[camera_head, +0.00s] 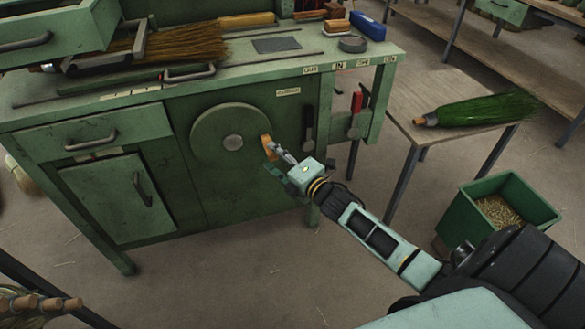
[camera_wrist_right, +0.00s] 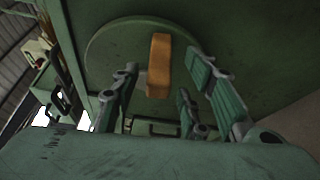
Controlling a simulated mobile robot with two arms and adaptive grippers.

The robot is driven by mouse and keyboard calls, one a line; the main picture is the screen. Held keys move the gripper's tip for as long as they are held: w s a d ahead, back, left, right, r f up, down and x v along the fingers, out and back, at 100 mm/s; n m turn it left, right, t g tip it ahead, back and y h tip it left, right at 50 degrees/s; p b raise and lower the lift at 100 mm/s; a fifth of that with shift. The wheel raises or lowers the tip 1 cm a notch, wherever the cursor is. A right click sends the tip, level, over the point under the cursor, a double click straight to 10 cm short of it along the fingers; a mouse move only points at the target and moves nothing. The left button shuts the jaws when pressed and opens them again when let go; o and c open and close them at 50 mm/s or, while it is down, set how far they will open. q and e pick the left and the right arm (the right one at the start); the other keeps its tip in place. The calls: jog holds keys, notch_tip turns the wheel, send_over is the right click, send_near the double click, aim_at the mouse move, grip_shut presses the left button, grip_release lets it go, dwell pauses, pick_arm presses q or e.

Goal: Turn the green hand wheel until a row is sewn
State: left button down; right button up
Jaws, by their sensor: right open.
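The green hand wheel (camera_head: 222,148) is a round disc on the front of the green machine cabinet, with a pale hub at its centre. Its orange-brown wooden handle (camera_head: 268,146) sticks out near the right side of the rim. My right gripper (camera_head: 277,160) is at the handle, with its fingers spread open. In the right wrist view, the handle (camera_wrist_right: 158,66) stands between and beyond the open fingers, with the wheel (camera_wrist_right: 120,40) behind it. I cannot tell whether any finger touches the handle. My left gripper is not in view.
Two levers, one with a red grip (camera_head: 356,102), are right of the wheel. A brown bristle bundle (camera_head: 185,45) lies on the bench top. A green broom (camera_head: 485,109) lies on a side table (camera_head: 420,90). A green bin (camera_head: 480,222) stands on the floor below. Open floor lies before the cabinet.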

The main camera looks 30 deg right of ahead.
jog(key=s, duration=0.9)
jog(key=shift+d+r, duration=0.2)
jog(key=shift+d, duration=0.25)
